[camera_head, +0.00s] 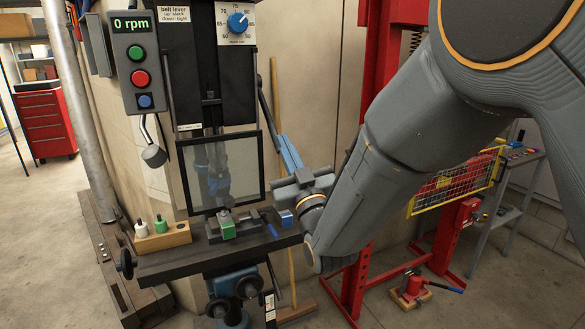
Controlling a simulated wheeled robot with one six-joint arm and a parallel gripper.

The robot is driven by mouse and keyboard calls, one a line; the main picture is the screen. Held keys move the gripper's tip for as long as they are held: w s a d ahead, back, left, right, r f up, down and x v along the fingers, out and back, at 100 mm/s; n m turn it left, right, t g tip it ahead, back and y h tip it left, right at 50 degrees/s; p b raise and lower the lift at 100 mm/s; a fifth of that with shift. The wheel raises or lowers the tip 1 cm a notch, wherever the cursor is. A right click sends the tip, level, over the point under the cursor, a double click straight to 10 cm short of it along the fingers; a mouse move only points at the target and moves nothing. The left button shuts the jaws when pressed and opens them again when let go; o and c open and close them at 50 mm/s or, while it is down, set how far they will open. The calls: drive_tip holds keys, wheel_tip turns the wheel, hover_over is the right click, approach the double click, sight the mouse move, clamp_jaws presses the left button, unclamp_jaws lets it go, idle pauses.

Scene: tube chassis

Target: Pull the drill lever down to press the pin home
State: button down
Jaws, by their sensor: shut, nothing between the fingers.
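The drill press (207,70) stands at the left centre, its display reading 0 rpm. Its lever (289,152) is a dark rod slanting down to the right from the machine's right side, with a blue grip at the lower end. My gripper (297,181) is shut and empty at the lower end of the blue grip; I cannot tell whether it touches the grip. Behind and below the clear guard (222,172), a green block (227,224) sits at a grey vise (247,227) on the press table (183,262). I cannot make out the pin.
A wooden block (163,238) with small white and green bottles stands on the table's left. A small blue block (286,218) lies at its right edge. A red press frame (374,150) stands behind my arm. A pipe (80,110) rises at the left. Open floor lies far left.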

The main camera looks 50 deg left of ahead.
drive_tip(key=b+v, duration=0.4)
drive_tip(key=v, duration=0.2)
drive_tip(key=shift+b, duration=0.9)
drive_tip(key=b, duration=0.4)
drive_tip(key=shift+d+r, duration=0.15)
drive_tip(key=shift+d, duration=0.05)
drive_tip(key=w+a+r+p, duration=0.1)
drive_tip(key=w+a+p, duration=0.2)
drive_tip(key=a, duration=0.7)
drive_tip(key=shift+w+a+r+p, duration=0.3)
drive_tip(key=shift+w+r+p, duration=0.05)
drive_tip(key=shift+w, duration=0.55)
drive_tip(key=shift+f, duration=0.1)
